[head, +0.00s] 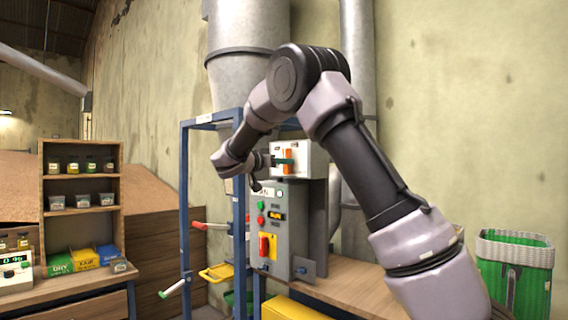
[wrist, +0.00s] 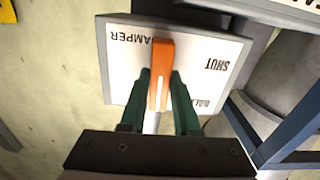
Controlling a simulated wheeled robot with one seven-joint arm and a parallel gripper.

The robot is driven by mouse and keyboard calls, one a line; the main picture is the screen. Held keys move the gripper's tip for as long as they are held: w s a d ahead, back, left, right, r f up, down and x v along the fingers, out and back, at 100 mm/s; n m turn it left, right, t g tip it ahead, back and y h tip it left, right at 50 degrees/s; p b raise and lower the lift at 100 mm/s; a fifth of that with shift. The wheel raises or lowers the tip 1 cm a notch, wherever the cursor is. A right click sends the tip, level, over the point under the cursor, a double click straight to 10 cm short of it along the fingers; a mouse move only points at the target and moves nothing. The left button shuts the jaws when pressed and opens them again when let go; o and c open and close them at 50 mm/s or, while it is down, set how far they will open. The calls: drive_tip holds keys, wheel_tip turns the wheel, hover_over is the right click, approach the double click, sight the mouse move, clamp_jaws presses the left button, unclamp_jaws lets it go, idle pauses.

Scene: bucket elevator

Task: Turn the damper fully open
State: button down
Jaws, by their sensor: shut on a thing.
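The damper's orange lever (wrist: 160,70) stands out from a white plate (wrist: 222,48) lettered "DAMPER" and "SHUT", both upside down in the wrist view. More lettering at the plate's lower right is partly hidden. My gripper (wrist: 159,88) has its green fingers on both sides of the lever, shut on it. The lever's white line runs up and down the wrist picture, not at the "SHUT" word. In the head view the lever (head: 289,157) looks roughly upright on the white box (head: 312,160), with my gripper (head: 284,161) at it.
Below is a grey control panel (head: 291,228) with buttons and a red-on-yellow switch (head: 267,246). A blue frame (head: 240,215) stands left of it, with a red-handled lever (head: 207,226). A wooden shelf (head: 82,187) is at left, a green-lined bin (head: 514,270) at right.

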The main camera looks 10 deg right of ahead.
drive_tip(key=shift+f+m, duration=0.1)
drive_tip(key=shift+m, duration=0.2)
idle(0.4)
drive_tip(key=c, duration=0.6)
unclamp_jaws()
drive_tip(key=shift+c, duration=0.2)
drive_tip(key=shift+a, duration=0.1)
drive_tip(key=v, duration=1)
drive_tip(key=shift+s+a, duration=0.25)
